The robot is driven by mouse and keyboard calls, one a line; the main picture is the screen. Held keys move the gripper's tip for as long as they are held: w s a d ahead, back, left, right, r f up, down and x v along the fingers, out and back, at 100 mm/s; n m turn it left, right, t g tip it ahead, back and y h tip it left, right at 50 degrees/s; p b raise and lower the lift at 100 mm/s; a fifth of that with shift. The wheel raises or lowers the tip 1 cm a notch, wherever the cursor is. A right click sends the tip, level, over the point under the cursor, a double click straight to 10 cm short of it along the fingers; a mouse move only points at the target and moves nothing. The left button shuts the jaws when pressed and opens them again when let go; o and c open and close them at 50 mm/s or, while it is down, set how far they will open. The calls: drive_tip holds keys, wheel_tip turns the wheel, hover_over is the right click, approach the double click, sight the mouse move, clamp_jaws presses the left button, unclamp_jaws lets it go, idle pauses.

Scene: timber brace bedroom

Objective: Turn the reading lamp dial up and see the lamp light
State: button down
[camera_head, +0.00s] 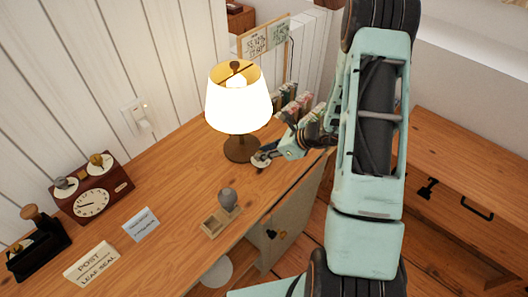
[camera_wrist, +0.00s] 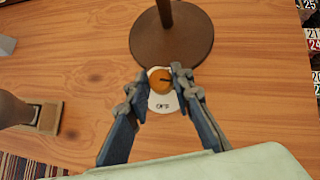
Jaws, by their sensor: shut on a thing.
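The reading lamp (camera_head: 238,108) stands on the wooden desk in the head view. Its shade is bright white and looks lit, with warm yellow at the open top. Its round brown base (camera_wrist: 172,45) and stem show in the wrist view. The orange-brown dial (camera_wrist: 160,80) sits on a pale plate at the front of the base, with a dark pointer line and lettering that looks like "OFF" below. My gripper (camera_wrist: 161,84) is shut on the dial, one finger on each side. In the head view my gripper (camera_head: 264,158) is beside the lamp base and the dial is largely hidden.
The desk (camera_head: 165,160) holds a clock box (camera_head: 92,200), a small wooden tray (camera_head: 213,226) with a grey knob (camera_head: 228,198), cards and a dark stamp-like item (camera_head: 38,245). Several small packets (camera_head: 295,103) stand behind my gripper. The desk's middle is mostly clear.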

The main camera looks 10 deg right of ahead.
drive_tip(key=shift+w+n+g+y, duration=0.1)
drive_tip(key=shift+n+g+y, duration=0.25)
drive_tip(key=shift+n, duration=0.25)
drive_tip(key=c, duration=1.7)
unclamp_jaws()
drive_tip(key=shift+d, duration=0.1)
drive_tip(key=v, duration=1.2)
drive_tip(key=shift+r, duration=0.1)
